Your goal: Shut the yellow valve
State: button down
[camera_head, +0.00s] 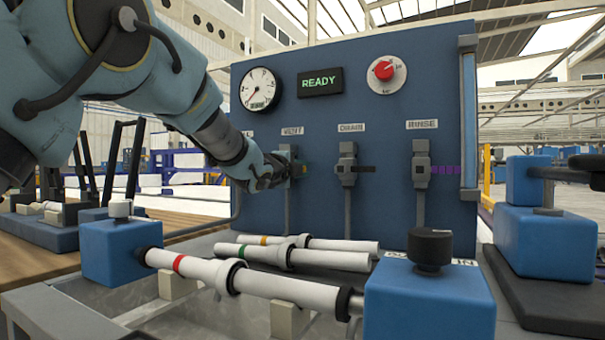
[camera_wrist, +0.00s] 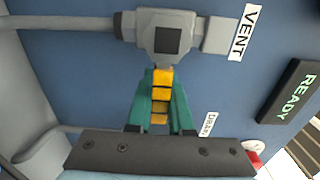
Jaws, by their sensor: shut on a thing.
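The yellow valve handle (camera_wrist: 162,98) is striped with dark bands and sits between the teal fingers of my gripper (camera_wrist: 161,88) in the wrist view. My gripper is shut on it. The handle joins a grey valve body (camera_wrist: 167,40) beside the VENT label (camera_wrist: 244,32), and it points across the line of the grey pipe (camera_wrist: 65,24). In the head view my gripper (camera_head: 300,171) is at the VENT valve body (camera_head: 288,153) on the blue panel. The handle is mostly hidden there by the fingers.
To the right are the DRAIN valve with a black handle (camera_head: 366,169) and the RINSE valve with a purple handle (camera_head: 446,170). A gauge (camera_head: 259,89), a READY display (camera_head: 320,83) and a red knob (camera_head: 384,70) sit above. White pipes (camera_head: 305,258) lie in front, below my arm.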

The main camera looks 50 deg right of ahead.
jog(key=shift+f, duration=0.1)
jog(key=c, duration=0.8)
grip_release()
jog(key=v, duration=1.1)
jog(key=shift+b, duration=0.35)
jog(key=shift+d, duration=0.1)
